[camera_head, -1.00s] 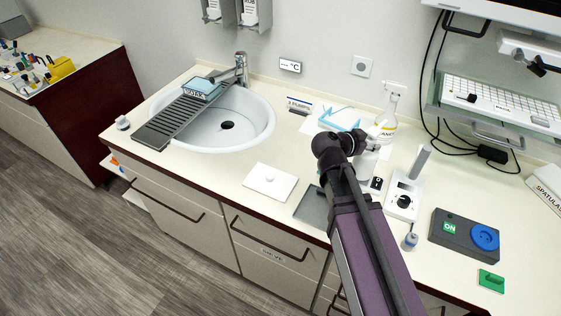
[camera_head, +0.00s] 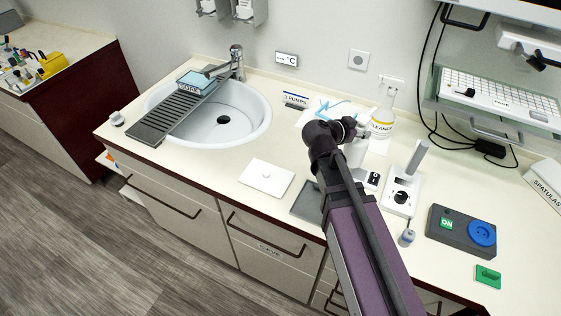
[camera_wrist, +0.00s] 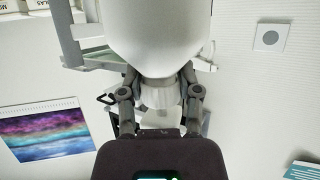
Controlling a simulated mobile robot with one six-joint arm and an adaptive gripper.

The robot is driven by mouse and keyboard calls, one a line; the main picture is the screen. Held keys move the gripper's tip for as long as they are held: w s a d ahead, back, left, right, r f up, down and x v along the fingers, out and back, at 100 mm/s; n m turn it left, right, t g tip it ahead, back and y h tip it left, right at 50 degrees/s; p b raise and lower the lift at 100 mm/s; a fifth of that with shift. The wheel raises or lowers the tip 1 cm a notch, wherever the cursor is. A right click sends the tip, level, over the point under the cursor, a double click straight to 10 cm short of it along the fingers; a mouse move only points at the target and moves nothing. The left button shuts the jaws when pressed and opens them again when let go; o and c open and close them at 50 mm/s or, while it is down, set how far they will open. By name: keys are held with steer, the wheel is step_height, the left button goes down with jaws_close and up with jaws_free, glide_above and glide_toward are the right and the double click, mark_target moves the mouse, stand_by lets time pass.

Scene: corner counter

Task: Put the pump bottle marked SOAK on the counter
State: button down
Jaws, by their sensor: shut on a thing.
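My gripper (camera_head: 348,128) is over the right part of the counter (camera_head: 225,172), in front of the spray bottle. In the wrist view my gripper (camera_wrist: 160,98) is shut on a large white rounded body (camera_wrist: 160,35), which fills the upper middle between the fingers. In the head view a white bottle-like body (camera_head: 356,153) shows below the gripper, partly hidden by the wrist. No SOAK marking or pump is readable on it. I cannot tell whether its base touches the counter.
A white CLEANER spray bottle (camera_head: 383,118) stands close behind the gripper. A white stand (camera_head: 401,190) and a dark box with a blue knob (camera_head: 462,231) are to the right. The sink (camera_head: 245,125) is left, with a blue-topped box (camera_head: 197,82) on its grey rack.

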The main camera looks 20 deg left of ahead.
steer(key=w+a+r+n+t+y+p, duration=0.1)
steer(key=w+a, duration=0.1)
steer(key=a, duration=1)
steer(key=w+a+r+n+y+p, duration=0.1)
steer(key=w+a+r+n+y, duration=0.1)
steer(key=a, duration=1)
steer(key=shift+w+t+p, duration=0.3)
steer(key=shift+t+p, duration=0.1)
steer(key=shift+f, duration=0.1)
step_height(320, 180, down, 6)
steer(key=b, duration=0.6)
steer(key=shift+f, duration=0.1)
steer(key=shift+f+b, duration=1.8)
steer(key=shift+b, duration=0.2)
steer(key=shift+f, duration=0.15)
steer(key=shift+c, duration=1.5)
jaws_free()
